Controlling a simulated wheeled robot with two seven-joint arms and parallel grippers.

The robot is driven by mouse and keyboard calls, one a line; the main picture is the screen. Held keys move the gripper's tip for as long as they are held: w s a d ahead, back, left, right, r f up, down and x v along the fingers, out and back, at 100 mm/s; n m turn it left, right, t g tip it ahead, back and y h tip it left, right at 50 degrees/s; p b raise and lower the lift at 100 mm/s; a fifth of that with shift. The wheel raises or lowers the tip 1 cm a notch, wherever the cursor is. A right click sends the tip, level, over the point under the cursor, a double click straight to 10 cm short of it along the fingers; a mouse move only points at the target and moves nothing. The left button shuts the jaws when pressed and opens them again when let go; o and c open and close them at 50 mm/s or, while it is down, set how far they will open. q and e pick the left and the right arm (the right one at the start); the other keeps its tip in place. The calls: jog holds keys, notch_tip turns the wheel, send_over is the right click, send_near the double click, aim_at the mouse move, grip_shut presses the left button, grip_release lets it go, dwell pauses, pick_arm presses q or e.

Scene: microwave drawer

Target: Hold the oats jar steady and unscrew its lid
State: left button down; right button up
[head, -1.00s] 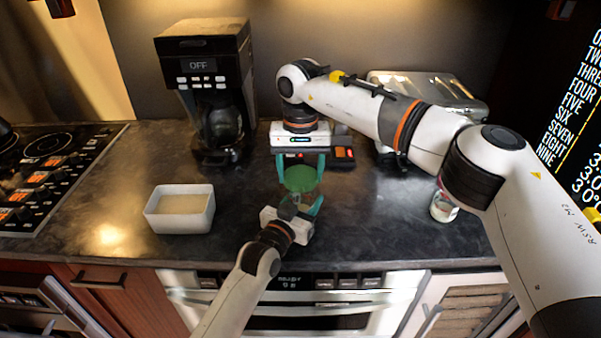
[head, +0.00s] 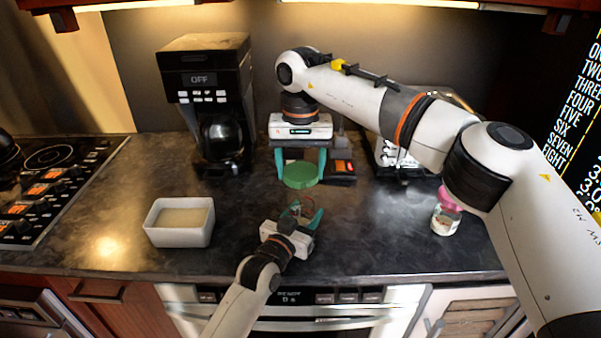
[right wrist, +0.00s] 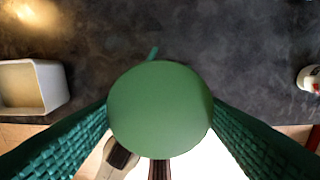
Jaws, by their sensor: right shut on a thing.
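My right gripper (head: 301,172) points down above the counter, shut on the round green lid (head: 300,176). The lid fills the middle of the right wrist view (right wrist: 160,110) between the two teal fingers. My left gripper (head: 303,214) comes in low from the front, below the lid in the head view. A small see-through brownish shape, seemingly the oats jar (head: 297,208), shows at its fingers. A gap shows between this shape and the lid. I cannot tell how firmly the left fingers close on it. In the right wrist view the lid hides the jar.
A white bin (head: 180,239) stands to the left on the dark counter. A coffee maker (head: 207,75) stands behind it, and a stovetop (head: 48,170) lies far left. A pink-topped jar (head: 445,222) stands at right beside my right arm. A metal appliance (head: 395,155) is behind.

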pick_arm(q)
jog(key=c, duration=0.5)
grip_release()
